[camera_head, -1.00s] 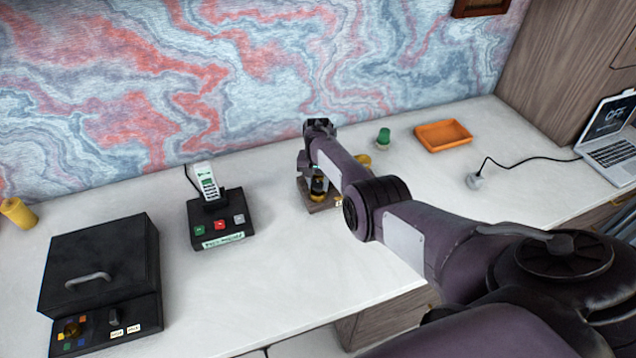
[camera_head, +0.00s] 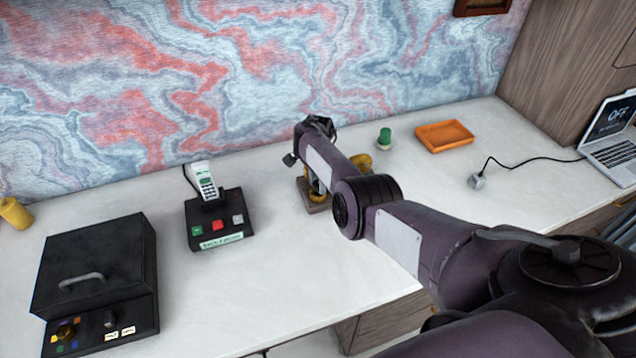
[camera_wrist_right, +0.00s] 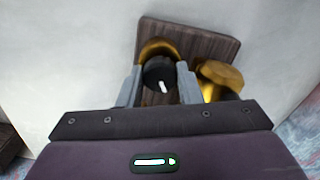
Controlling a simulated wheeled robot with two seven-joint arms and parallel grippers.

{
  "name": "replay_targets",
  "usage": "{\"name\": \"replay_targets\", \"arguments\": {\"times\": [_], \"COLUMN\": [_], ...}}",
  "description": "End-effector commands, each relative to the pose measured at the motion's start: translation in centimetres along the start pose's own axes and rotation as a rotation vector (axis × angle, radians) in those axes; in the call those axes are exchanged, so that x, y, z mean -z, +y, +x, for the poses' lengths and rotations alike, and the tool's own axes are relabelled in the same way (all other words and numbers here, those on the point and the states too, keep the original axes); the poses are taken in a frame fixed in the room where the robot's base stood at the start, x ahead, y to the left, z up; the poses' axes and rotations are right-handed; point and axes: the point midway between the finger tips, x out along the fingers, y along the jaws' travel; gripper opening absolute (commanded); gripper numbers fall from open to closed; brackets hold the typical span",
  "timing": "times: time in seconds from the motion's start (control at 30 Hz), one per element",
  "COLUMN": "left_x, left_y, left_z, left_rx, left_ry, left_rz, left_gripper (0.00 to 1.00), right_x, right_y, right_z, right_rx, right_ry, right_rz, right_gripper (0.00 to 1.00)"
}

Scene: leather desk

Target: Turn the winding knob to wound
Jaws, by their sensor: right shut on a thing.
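The winding knob (camera_wrist_right: 158,73) is black with a white pointer mark. It sits in a gold ring on a dark wooden base (camera_wrist_right: 212,44) in the right wrist view. My right gripper (camera_wrist_right: 160,84) has its two grey fingers on either side of the knob, shut on it. The white mark points toward the lower right in that view. In the head view the wooden base (camera_head: 319,208) shows below my right wrist, and my arm hides the knob and any labels. My left gripper is not in view.
A gold rounded part (camera_wrist_right: 220,78) stands beside the right finger. A green-topped object (camera_head: 384,138) and an orange tray (camera_head: 444,136) are to the right. A phone stand (camera_head: 216,220) and black box (camera_head: 97,280) are to the left. The front middle of the desk is clear.

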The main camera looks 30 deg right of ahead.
Motion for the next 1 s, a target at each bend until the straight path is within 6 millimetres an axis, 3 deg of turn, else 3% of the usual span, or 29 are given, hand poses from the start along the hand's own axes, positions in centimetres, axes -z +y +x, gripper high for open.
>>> {"name": "replay_targets", "arguments": {"times": [0.57,0.6,0.73,1.0], "left_x": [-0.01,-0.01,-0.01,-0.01], "left_y": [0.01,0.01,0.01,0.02], "left_z": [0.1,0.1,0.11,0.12], "left_rx": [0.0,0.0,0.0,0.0], "left_ry": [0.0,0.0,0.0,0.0], "left_rz": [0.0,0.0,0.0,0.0], "left_gripper": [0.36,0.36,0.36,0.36], "right_x": [0.19,0.19,0.14,0.03], "right_y": [-0.2,-0.2,-0.15,-0.09], "right_z": [-0.28,-0.28,-0.22,-0.08], "right_rx": [0.006,0.006,0.005,0.003], "right_ry": [0.004,0.004,0.003,0.001], "right_rz": [0.037,0.037,0.036,0.033], "right_gripper": [0.09,0.34,0.51,0.53]}}
